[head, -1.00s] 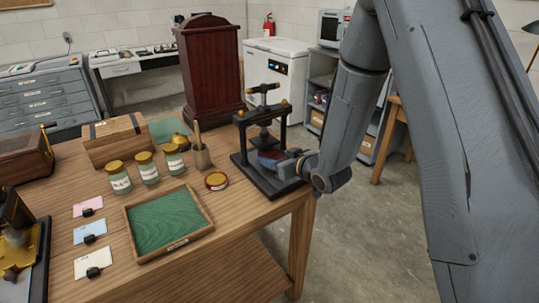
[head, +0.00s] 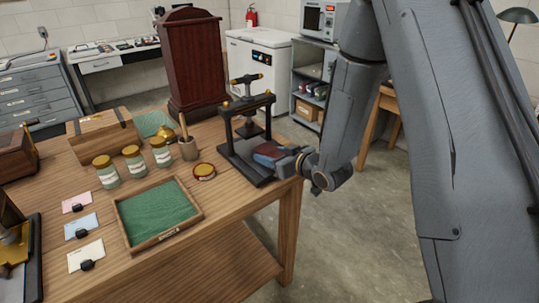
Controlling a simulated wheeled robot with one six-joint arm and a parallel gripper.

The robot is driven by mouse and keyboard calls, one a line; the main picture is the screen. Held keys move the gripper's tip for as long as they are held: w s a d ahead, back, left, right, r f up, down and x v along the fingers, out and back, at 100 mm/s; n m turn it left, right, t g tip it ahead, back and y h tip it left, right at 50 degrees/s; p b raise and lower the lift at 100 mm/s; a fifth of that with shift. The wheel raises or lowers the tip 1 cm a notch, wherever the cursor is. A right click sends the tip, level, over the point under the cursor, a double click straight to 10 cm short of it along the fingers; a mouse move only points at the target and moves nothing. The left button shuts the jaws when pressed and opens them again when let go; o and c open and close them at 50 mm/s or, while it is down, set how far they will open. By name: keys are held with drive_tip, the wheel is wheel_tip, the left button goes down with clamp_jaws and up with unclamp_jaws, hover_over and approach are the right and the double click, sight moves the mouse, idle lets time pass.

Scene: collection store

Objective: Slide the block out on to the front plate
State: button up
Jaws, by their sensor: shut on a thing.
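A small black press (head: 229,132) with brass knobs and a screw handle on top stands at the right end of the wooden table. The block (head: 268,153), dark red with a bluish edge, lies low at the front of the press, partly outside its frame. My gripper (head: 281,162) reaches in from the right and is shut on the block's near right end. The gripper's fingers are small and partly merge with the block. The front plate (head: 250,174) is the dark flat base in front of the posts, beneath the block.
A round brass-lidded tin (head: 204,171) sits left of the press, and a mortar with a pestle (head: 188,149) stands behind it. A green-lined tray (head: 158,213) lies further left. The table's right edge is close to the press.

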drive_tip(key=o, duration=1.2)
drive_tip(key=b+v, duration=0.1)
drive_tip(key=v, duration=0.6)
drive_tip(key=shift+s+d+r, duration=0.15)
drive_tip(key=shift+s+d, duration=0.05)
drive_tip(key=shift+s, duration=0.1)
